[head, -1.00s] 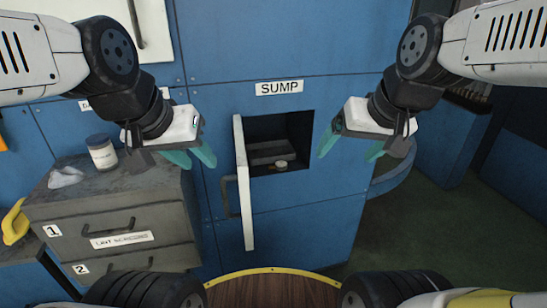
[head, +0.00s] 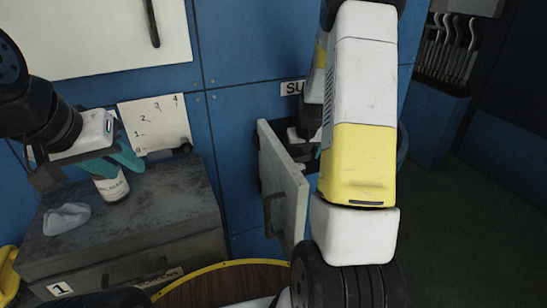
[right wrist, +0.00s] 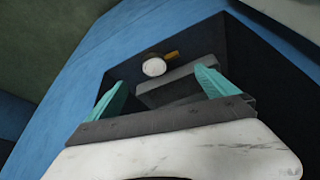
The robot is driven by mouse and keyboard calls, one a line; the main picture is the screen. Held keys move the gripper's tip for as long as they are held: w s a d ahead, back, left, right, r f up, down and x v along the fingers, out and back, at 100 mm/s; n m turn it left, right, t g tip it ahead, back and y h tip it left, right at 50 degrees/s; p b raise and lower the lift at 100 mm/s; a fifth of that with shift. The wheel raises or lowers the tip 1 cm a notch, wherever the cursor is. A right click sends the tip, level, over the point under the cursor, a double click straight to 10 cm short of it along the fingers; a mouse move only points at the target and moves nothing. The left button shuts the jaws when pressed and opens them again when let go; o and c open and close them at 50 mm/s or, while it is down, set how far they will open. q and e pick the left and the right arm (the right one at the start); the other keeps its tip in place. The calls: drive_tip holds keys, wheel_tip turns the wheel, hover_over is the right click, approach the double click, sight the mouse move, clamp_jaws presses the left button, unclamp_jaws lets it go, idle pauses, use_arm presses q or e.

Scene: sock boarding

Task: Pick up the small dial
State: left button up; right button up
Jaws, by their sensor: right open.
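The small dial (right wrist: 154,67) shows in the right wrist view as a round pale face with a brass-coloured piece at its right. It lies inside the dark sump opening, beside a grey ledge (right wrist: 180,84). My right gripper (right wrist: 161,82) is open, its teal fingers apart at the opening. The dial appears beyond and between the fingertips, with nothing held. In the head view my right arm hides the dial and most of that gripper.
The sump's pale door (head: 283,190) stands open, just left of my right arm. A yellow-edged round wooden top (head: 215,286) is in front.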

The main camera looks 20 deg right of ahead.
drive_tip(key=x, duration=0.7)
drive_tip(key=shift+s+a+f, duration=0.1)
drive_tip(key=shift+a+f, duration=0.1)
drive_tip(key=shift+f, duration=0.15)
drive_tip(key=c, duration=1.5)
drive_tip(key=shift+r, duration=0.1)
drive_tip(key=shift+c, duration=0.2)
